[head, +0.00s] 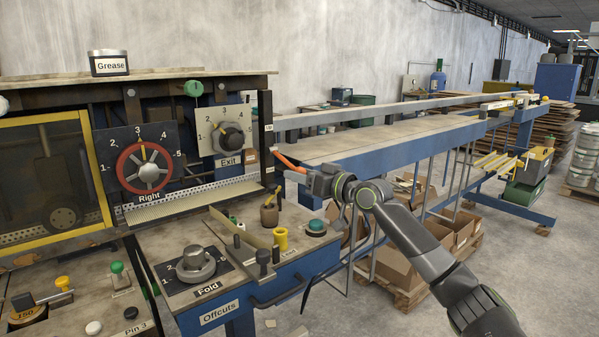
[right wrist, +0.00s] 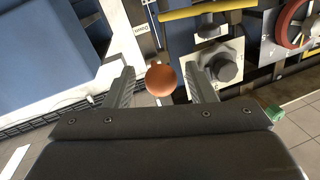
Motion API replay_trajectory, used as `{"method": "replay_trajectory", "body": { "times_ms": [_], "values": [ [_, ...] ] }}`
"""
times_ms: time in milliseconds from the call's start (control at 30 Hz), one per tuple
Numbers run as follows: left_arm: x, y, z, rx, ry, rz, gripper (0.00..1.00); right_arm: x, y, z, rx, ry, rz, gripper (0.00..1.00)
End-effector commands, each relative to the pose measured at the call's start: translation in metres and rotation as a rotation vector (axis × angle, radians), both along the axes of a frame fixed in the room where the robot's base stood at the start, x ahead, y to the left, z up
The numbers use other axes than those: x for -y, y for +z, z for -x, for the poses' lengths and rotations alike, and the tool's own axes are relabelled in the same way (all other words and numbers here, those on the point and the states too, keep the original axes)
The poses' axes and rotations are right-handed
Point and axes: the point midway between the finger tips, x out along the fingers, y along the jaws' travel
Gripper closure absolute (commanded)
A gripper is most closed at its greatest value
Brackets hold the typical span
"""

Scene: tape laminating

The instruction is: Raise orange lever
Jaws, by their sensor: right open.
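The orange lever (head: 288,162) juts out from the machine's post beside the Exit dial and slopes down toward my right gripper (head: 305,174) in the head view. In the right wrist view the lever's round orange end (right wrist: 161,80) sits between the two fingers of my right gripper (right wrist: 163,88). The fingers are apart, with visible space on both sides of the lever's end. The lever's shaft is mostly hidden behind its end in the wrist view. My left gripper is in neither view.
The Exit dial (head: 229,138) and red Right dial (head: 147,167) are on the machine to the left. The Fold dial (head: 196,265), a yellow knob (head: 281,239) and a green button (head: 316,227) are on the bench below. A long blue conveyor table (head: 380,142) extends behind my right arm.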

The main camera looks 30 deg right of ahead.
Motion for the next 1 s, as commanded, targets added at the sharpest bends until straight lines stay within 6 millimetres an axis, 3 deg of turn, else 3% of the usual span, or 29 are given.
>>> {"method": "replay_trajectory", "body": {
  "times_ms": [467,833,1000],
  "values": [
    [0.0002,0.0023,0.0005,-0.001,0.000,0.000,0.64,-0.0036,-0.0003,-0.0098,-0.001,0.001,0.001,0.50],
    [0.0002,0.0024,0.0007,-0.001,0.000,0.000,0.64,-0.0034,-0.0004,-0.0096,-0.001,0.001,0.001,0.98],
    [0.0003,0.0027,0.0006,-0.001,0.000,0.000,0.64,-0.0034,-0.0002,-0.0096,-0.001,0.001,0.001,1.00]
  ]
}}
